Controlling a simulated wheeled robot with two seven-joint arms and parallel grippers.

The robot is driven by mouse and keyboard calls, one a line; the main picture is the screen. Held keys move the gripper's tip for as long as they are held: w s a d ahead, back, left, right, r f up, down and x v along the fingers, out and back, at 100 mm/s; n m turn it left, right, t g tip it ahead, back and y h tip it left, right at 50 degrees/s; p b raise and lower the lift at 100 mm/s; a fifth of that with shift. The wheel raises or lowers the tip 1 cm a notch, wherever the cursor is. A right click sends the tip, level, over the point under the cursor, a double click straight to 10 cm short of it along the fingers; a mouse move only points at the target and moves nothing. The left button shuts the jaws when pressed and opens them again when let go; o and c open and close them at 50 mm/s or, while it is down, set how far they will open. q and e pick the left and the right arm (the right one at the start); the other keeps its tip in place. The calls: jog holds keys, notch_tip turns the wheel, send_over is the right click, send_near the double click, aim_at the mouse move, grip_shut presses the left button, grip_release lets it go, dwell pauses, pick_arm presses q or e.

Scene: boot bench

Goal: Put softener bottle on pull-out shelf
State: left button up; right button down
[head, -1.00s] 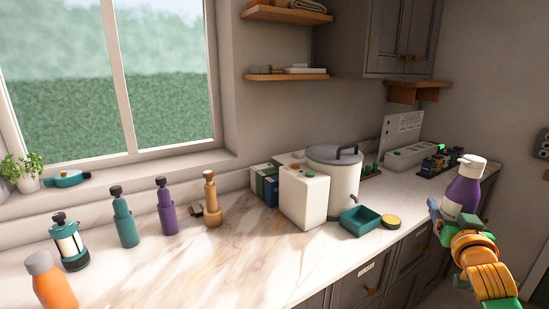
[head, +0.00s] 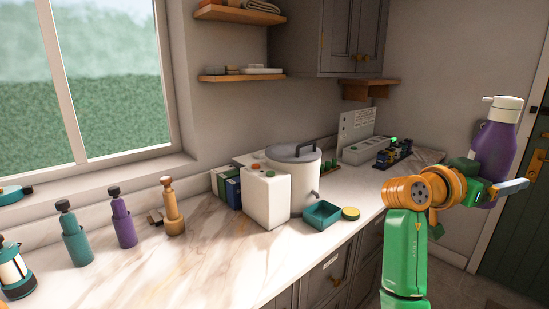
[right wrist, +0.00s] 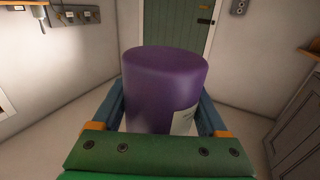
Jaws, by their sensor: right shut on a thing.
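The softener bottle (head: 497,148) is purple with a white pump cap and shows at the right of the head view, upright. My right gripper (head: 498,189) is shut on its lower body and holds it in the air, right of the counter. In the right wrist view the purple bottle (right wrist: 165,85) sits between the two blue fingers, with part of a pale label showing. A wooden shelf (head: 370,83), which looks like the pull-out shelf, juts out below the grey wall cabinet, with nothing visible on it. My left gripper is out of view.
The counter (head: 190,240) holds several pump bottles, a white box (head: 266,197), a large lidded pot (head: 303,180) and a teal tray (head: 321,214). Two wall shelves (head: 240,76) carry small things. A dark green door (head: 515,225) stands behind the bottle.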

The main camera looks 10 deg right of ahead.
jog(key=w+a+f+n+t+y, duration=0.1)
jog(key=a+f+n+t+y, duration=0.8)
jog(key=a+f, duration=0.95)
jog(key=s+a+f+n+t, duration=0.2)
jog(key=s+a+f+t, duration=0.2)
jog(key=s+a, duration=0.8)
jog(key=shift+s+t, duration=0.2)
jog(key=shift+t, duration=0.3)
jog(key=shift+w+a+f+y, duration=0.1)
jog(key=shift+y, duration=0.2)
